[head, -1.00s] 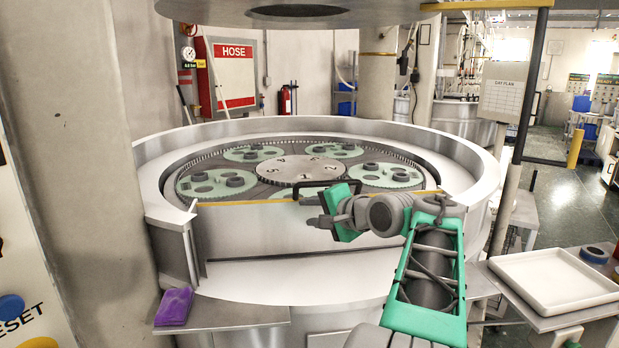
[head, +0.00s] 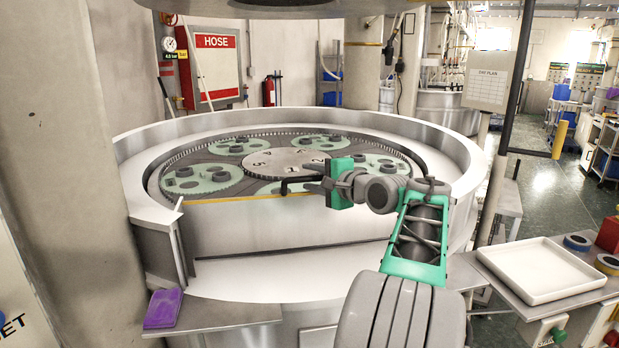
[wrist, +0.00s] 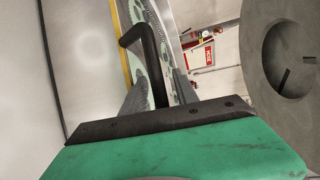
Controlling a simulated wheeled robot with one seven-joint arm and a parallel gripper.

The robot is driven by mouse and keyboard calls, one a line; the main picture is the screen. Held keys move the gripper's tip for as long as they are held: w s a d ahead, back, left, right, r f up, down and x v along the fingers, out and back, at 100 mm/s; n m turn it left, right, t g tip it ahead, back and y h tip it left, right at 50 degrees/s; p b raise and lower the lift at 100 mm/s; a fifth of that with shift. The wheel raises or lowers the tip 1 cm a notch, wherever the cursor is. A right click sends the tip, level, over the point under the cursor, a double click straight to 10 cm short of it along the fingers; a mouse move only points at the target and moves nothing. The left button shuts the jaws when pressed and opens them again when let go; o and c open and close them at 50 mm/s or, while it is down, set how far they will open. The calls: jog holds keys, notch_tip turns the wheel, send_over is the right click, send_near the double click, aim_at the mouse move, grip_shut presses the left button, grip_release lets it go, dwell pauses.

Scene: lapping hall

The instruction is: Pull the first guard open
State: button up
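The first guard (head: 270,222) is a curved steel panel with a yellow top edge at the front of the round lapping machine. It stands upright and looks closed. Its black bar handle (head: 292,182) is near the top edge. My gripper (head: 313,177), with a green body, is at the handle's right end, its fingers apart. In the wrist view the handle (wrist: 144,52) reaches down between the two grey fingers of my gripper (wrist: 156,92). I cannot tell whether either finger touches it. The green palm hides the view's bottom.
Green carriers with dark rings lie on the plate (head: 290,162) behind the guard. A purple pad (head: 163,308) is on the front left ledge. A white tray (head: 540,270) is on the right bench. A grey pillar (head: 60,130) stands at left.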

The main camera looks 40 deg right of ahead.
jog(key=shift+c, duration=0.3)
jog(key=shift+a, duration=0.1)
grip_shut()
dwell(0.9)
